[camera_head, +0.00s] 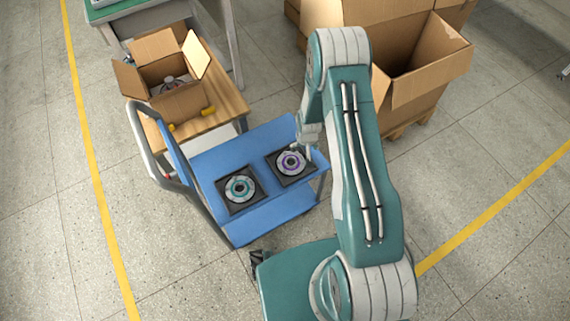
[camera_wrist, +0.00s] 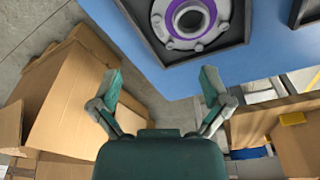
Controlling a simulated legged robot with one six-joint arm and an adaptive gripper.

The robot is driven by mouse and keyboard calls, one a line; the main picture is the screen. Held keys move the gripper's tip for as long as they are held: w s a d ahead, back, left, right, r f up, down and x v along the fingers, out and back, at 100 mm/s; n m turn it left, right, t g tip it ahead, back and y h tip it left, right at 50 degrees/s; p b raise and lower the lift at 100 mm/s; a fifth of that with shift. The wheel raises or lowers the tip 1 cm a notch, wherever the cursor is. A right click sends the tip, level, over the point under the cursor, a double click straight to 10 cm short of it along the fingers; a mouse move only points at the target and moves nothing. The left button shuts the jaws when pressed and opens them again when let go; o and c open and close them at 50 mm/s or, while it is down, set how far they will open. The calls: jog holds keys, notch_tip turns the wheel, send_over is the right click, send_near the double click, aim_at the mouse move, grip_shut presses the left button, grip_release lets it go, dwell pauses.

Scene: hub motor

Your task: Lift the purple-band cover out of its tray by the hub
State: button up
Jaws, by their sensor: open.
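The purple-band cover (camera_head: 291,162) is a round grey disc with a purple ring and a raised hub. It lies in a square black tray (camera_head: 276,179) at the right end of the blue cart. In the wrist view the cover (camera_wrist: 190,20) shows at the top, cut off by the upper edge, in its tray (camera_wrist: 242,30). My gripper (camera_wrist: 158,85) is open and empty, with its two fingers apart; in that picture they lie below the cover and do not touch it. In the head view my gripper (camera_head: 308,145) is beside the cover's upper right, partly hidden by my arm.
A teal-band cover (camera_head: 240,187) lies in a second black tray to the left on the blue cart (camera_head: 210,160), which has a grey handle (camera_head: 140,130). An open carton (camera_head: 172,85) stands on a wooden table (camera_head: 228,100). Large cartons (camera_head: 430,60) stand at the upper right.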

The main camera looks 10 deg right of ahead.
send_over(300, 161)
jog(key=f, duration=0.3)
jog(key=s+f, duration=0.1)
jog(key=shift+d+f, duration=0.25)
jog(key=shift+w+a+f, duration=0.1)
jog(key=shift+w+f, duration=0.05)
jog(key=shift+f, duration=1.2)
jog(key=shift+w+a+f, duration=0.1)
jog(key=shift+w+f, duration=0.05)
jog(key=shift+f, duration=1.2)
grip_shut()
